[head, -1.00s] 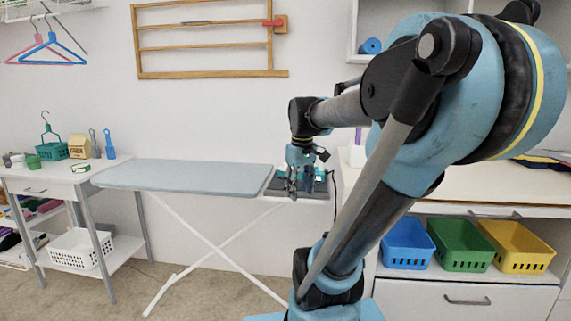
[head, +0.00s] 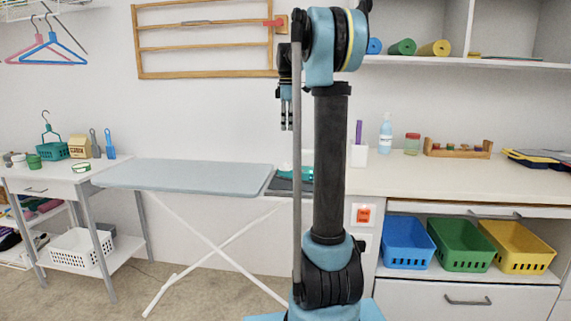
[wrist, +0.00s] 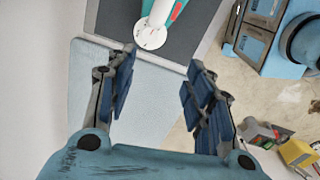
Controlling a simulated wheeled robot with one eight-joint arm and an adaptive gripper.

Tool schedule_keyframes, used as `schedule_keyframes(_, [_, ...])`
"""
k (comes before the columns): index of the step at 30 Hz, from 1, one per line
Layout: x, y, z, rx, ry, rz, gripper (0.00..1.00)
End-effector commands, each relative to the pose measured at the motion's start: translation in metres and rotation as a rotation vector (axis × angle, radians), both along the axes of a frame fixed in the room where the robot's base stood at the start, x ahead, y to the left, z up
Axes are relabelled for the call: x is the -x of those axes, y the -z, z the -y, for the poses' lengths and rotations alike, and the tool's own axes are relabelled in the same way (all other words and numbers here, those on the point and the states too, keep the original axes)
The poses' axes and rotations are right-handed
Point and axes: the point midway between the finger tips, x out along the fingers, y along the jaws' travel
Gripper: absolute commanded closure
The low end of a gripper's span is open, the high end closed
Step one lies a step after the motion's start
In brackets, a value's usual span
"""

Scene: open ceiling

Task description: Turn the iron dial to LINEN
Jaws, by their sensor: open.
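The teal and white iron (head: 306,173) rests on the dark pad (head: 284,184) at the right end of the ironing board (head: 185,176). My arm partly hides it in the head view. In the wrist view the iron (wrist: 169,12) shows at the top edge, cut off by the frame. Its round white dial (wrist: 150,36) faces the camera with small marks too fine to read. A red piece sits beside the dial. My gripper (head: 287,126) hangs fingers down, well above the board. In the wrist view my gripper (wrist: 160,78) is open and empty, apart from the iron.
A counter (head: 450,182) at the right holds a spray bottle (head: 386,134), a jar and a wooden rack. Blue, green and yellow baskets (head: 520,247) sit below. A wooden drying rack (head: 205,74) hangs on the wall behind my gripper. The ironing board's surface is clear.

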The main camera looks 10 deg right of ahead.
Motion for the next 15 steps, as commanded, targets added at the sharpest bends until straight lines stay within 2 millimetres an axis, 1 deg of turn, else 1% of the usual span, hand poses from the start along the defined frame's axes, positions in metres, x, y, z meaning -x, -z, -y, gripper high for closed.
schedule_keyframes(1, [-0.009,-0.002,0.001,0.000,-0.023,-0.003,0.52])
schedule_keyframes(3, [-0.017,-0.003,0.001,0.000,-0.050,-0.007,0.52])
schedule_keyframes(8, [-0.025,-0.001,0.001,0.000,-0.077,-0.010,0.52])
schedule_keyframes(11, [-0.025,0.007,0.002,0.000,-0.079,-0.010,0.52])
schedule_keyframes(15, [-0.025,0.027,0.002,0.000,-0.078,-0.010,0.52])
